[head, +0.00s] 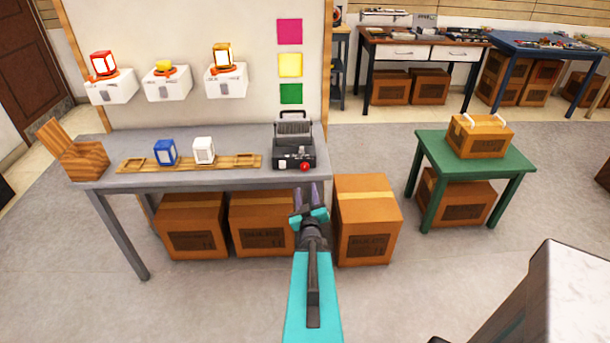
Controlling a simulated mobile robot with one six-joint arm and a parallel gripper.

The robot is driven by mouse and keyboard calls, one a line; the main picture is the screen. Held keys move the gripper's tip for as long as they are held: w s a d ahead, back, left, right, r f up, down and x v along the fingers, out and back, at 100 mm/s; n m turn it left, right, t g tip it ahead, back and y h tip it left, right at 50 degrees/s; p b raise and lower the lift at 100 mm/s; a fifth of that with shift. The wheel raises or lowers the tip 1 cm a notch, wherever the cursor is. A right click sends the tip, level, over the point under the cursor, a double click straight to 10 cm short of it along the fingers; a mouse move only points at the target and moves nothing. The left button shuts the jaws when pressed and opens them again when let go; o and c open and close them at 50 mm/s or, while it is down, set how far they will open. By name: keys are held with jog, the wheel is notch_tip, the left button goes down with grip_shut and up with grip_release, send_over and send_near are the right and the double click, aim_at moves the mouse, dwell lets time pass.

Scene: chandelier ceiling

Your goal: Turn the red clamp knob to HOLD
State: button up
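The red clamp knob (305,167) is a small red round knob on the front right of a dark machine (294,148) with a handle on top. The machine stands at the right end of the grey workbench (225,186) in the head view. The knob's marks and its setting are too small to read. My gripper (308,195) is in front of the bench's right end, below the knob in the picture and apart from it.
A blue block (165,152) and a white block (204,151) stand on a wooden rail (245,162) left of the machine. Cardboard boxes (365,222) stand beneath and beside the bench. A green table (430,150) is at right.

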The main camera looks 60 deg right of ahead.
aim_at(305, 168)
jog(key=b+x, duration=0.4)
jog(key=b, duration=0.2)
jog(key=shift+w+d+f, duration=0.1)
jog(key=b+x, duration=0.1)
jog(key=b, duration=0.4)
jog(key=shift+w+d+b, duration=0.2)
jog(key=shift+w+b, duration=0.05)
jog(key=shift+b, duration=0.05)
jog(key=d+b, duration=0.1)
jog(key=b, duration=0.4)
jog(key=shift+w, duration=0.2)
dwell(0.4)
jog(key=b+x, duration=0.2)
jog(key=b, duration=0.2)
jog(key=shift+w+d, duration=0.15)
jog(key=shift+x, duration=1.45)
jog(key=c, duration=0.8)
